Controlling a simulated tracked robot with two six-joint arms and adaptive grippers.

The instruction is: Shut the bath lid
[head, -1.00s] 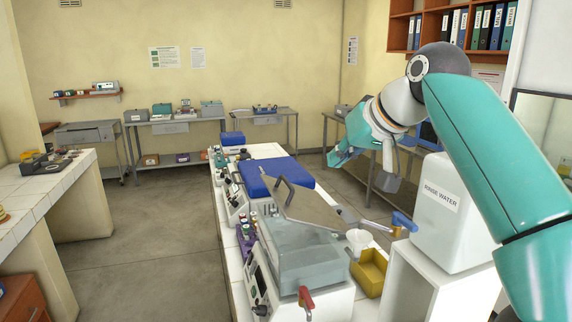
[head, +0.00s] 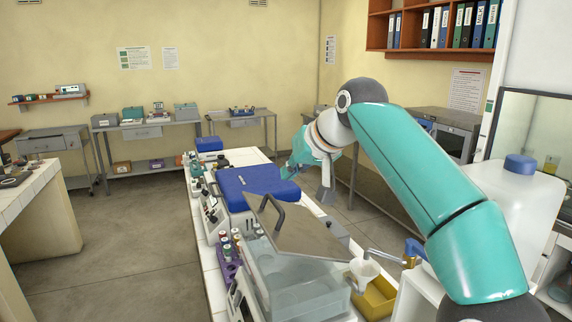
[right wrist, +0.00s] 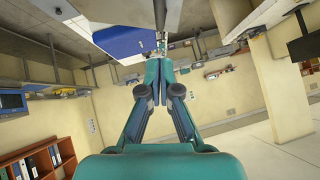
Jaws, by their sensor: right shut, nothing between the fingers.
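The water bath (head: 290,285) stands on the bench at the bottom middle of the head view, with clear-looking walls. Its grey lid (head: 305,232) is open, tilted above the bath, with a dark bar handle (head: 274,212) on its upper face. My right gripper (head: 289,171) is beyond the lid, beside a blue-topped unit (head: 255,187), and apart from the handle. Its fingertips are partly hidden or small in the head view. In the right wrist view the fingers (right wrist: 158,66) are together with nothing between them. My left gripper is not in view.
A purple rack (head: 227,262) of vials stands left of the bath. A yellow bin (head: 375,299), a white funnel (head: 363,270) and a tap with a blue handle (head: 414,249) are at its right. A white container with a blue cap (head: 520,166) stands farther right.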

